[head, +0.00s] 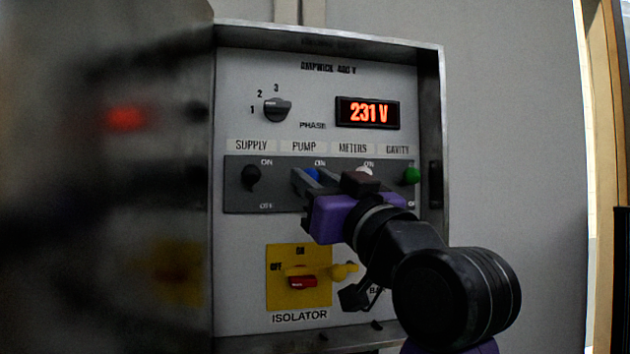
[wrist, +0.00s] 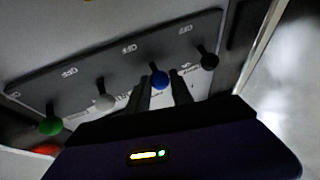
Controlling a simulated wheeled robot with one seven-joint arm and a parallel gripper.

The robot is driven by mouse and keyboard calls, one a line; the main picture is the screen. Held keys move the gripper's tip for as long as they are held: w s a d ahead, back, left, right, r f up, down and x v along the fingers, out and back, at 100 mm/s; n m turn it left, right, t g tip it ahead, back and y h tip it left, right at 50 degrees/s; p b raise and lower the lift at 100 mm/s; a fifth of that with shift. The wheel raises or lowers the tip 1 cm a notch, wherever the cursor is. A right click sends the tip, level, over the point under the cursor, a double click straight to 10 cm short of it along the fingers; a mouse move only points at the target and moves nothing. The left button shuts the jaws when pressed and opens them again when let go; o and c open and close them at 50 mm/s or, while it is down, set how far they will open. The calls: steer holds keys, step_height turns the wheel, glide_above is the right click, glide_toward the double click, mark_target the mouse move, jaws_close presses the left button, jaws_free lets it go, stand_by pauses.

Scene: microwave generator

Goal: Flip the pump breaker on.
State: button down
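The pump breaker's lever has a blue knob (head: 312,174), under the PUMP label on the dark breaker strip. The blue knob (wrist: 159,80) also shows in the wrist view, level with the neighbouring knobs and toward the ON label. My gripper (head: 310,182) is at this lever. In the wrist view my gripper's fingertips (wrist: 161,84) stand on either side of the knob, slightly apart, with a narrow gap between them. I see no clear squeeze on the knob. The fingers hide part of the lever and its OFF label in the head view.
Neighbouring levers are the black supply knob (head: 250,174), the white meters knob (head: 364,171) and the green cavity knob (head: 411,175). A yellow isolator (head: 300,270) lies below, and a 231 V display (head: 367,112) above. The open cabinet door (head: 110,220) stands at left.

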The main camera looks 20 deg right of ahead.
steer(key=shift+r+g+p, duration=0.4)
steer(key=shift+r+p, duration=0.15)
steer(key=shift+p, duration=0.8)
steer(key=shift+m+g+p, duration=0.3)
steer(key=shift+p, duration=0.5)
steer(key=shift+f, duration=0.15)
steer(key=c, duration=1.1)
jaws_free()
steer(key=shift+c, duration=0.2)
steer(key=shift+s, duration=0.1)
steer(key=b+v, duration=0.2)
steer(key=v, duration=0.5)
steer(key=shift+s, duration=0.3)
